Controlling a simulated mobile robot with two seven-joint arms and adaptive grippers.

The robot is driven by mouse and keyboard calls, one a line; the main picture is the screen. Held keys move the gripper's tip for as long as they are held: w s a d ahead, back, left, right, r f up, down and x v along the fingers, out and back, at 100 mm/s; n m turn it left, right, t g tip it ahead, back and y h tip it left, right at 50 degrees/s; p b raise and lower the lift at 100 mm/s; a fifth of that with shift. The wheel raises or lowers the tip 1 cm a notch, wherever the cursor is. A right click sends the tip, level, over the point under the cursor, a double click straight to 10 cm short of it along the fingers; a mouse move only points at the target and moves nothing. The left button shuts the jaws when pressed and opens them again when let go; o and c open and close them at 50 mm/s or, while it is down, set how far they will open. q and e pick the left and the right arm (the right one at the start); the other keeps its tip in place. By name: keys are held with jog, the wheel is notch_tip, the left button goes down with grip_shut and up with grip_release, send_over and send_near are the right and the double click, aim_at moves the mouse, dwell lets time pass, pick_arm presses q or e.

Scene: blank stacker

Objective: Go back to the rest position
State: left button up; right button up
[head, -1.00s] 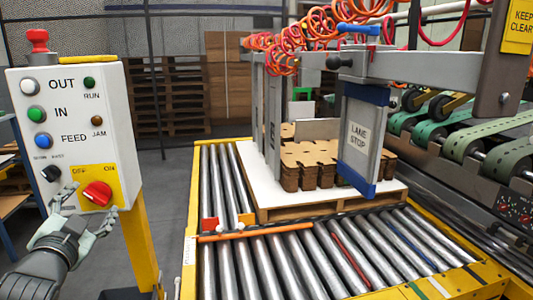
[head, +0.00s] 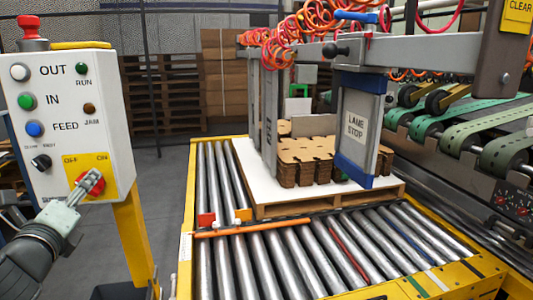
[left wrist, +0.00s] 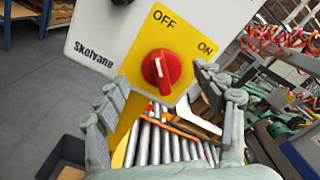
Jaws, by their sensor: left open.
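My left gripper (head: 78,196) is at the lower part of the white control box (head: 112,125), in front of the red OFF/ON knob (head: 96,184). In the left wrist view the gripper (left wrist: 165,88) is open, its fingers spread to either side of the red knob (left wrist: 161,72). The knob shows between and beyond the fingertips, with nothing held. Its white mark is close to upright, toward the OFF label. Whether a finger touches the knob cannot be told. My right gripper is in neither view.
The box stands on a yellow post (head: 133,240). A roller conveyor (head: 262,262) with a yellow frame lies to the right. On it a pallet (head: 330,200) carries stacked brown card blanks (head: 300,160) beside the LANE STOP plate (head: 357,127). Grey floor lies between post and conveyor.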

pick_arm(q)
jog(key=v, duration=0.6)
jog(key=s+a+f+n+g, duration=0.1)
jog(key=s+f+n+g, duration=0.3)
jog(key=f, duration=0.6)
jog(key=a+f+n+g, duration=0.15)
jog(key=f+n, duration=0.35)
jog(key=f, duration=0.5)
jog(key=s+f+n+g, duration=0.25)
jog(key=f+n, duration=0.25)
jog(key=f, duration=0.5)
jog(key=s+d+f+n+g+h, duration=0.1)
jog(key=s+d+f+n+g, duration=0.1)
jog(key=f, duration=0.4)
jog(key=s+d+f+n+g, duration=0.2)
jog(key=s+d+f+n, duration=0.2)
jog(key=s+f, duration=0.3)
jog(key=s+d+f+n+g+h, duration=0.1)
jog(key=s+d+f+n+g, duration=0.1)
jog(key=s+d+f, duration=0.3)
notch_tip(320, 180, down, 2)
jog(key=shift+d+f+n+h+b, duration=0.15)
jog(key=shift+d+n+h+b, duration=0.15)
jog(key=shift+n, duration=0.1)
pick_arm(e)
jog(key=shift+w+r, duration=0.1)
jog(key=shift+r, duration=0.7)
